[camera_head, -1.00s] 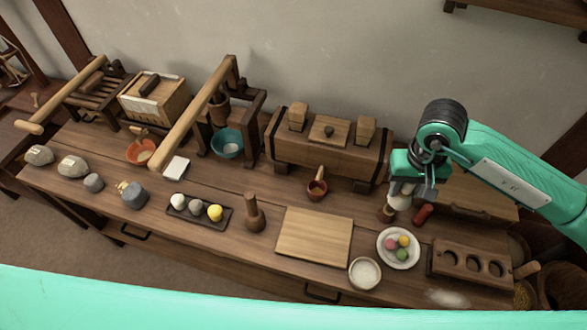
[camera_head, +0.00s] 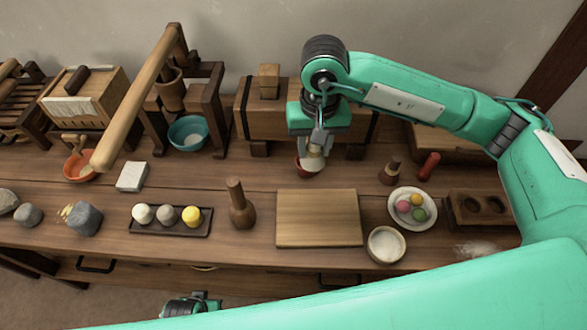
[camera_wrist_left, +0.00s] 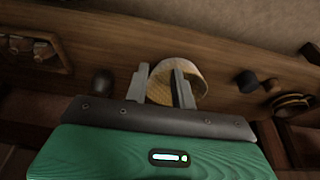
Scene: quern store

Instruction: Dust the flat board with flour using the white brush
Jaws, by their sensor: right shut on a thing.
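The flat board (camera_head: 318,218) lies bare on the bench in the head view. My right gripper (camera_head: 318,140) is shut on the white brush (camera_head: 314,155), whose pale head points down. It is at the small red bowl (camera_head: 304,168), behind the board; the brush overlaps the bowl, and I cannot tell whether it touches it. A bowl of white flour (camera_head: 385,245) stands at the board's front right corner. My left gripper shows at the bottom of the head view (camera_head: 190,305), in front of the bench. In the left wrist view its fingers (camera_wrist_left: 162,88) are apart.
A plate of coloured balls (camera_head: 413,208), a red cylinder (camera_head: 429,166) and a dark wooden stand (camera_head: 390,173) are right of the board. A wooden pestle (camera_head: 240,205) and a dark tray of balls (camera_head: 170,232) are left. White powder (camera_head: 478,249) lies at the right.

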